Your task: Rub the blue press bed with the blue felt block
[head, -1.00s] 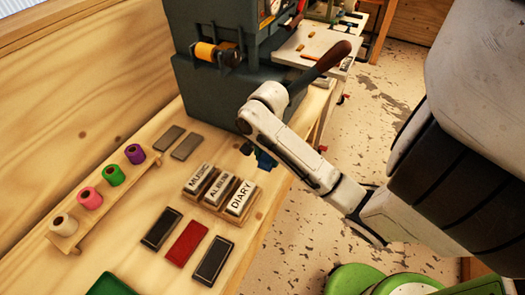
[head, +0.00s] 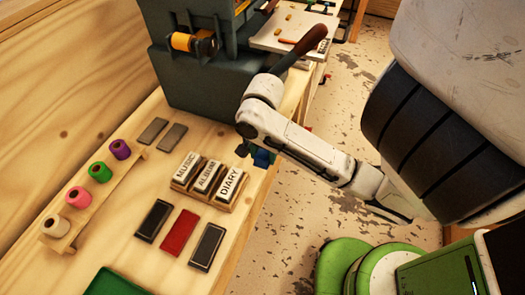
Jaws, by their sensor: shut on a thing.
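The press is a dark blue-grey machine (head: 190,75) on the bench at the upper middle of the head view. I cannot clearly make out its blue bed; the upper right side of the press is partly behind my arm and the picture's top edge. My gripper (head: 256,154) is low beside the bench's right edge, to the right of the labelled blocks and apart from the press. It is shut on a small dark blue block (head: 263,159), which looks like the felt block. The arm hides part of the fingers and block.
Blocks marked MUSIC (head: 187,168), ALBUM (head: 207,177) and DIARY (head: 230,184) stand close by. Black and red pads (head: 180,232) lie in front. Colored foil rolls stand on a wooden rack (head: 88,208) at left. Two grey plates (head: 152,131) lie near the press.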

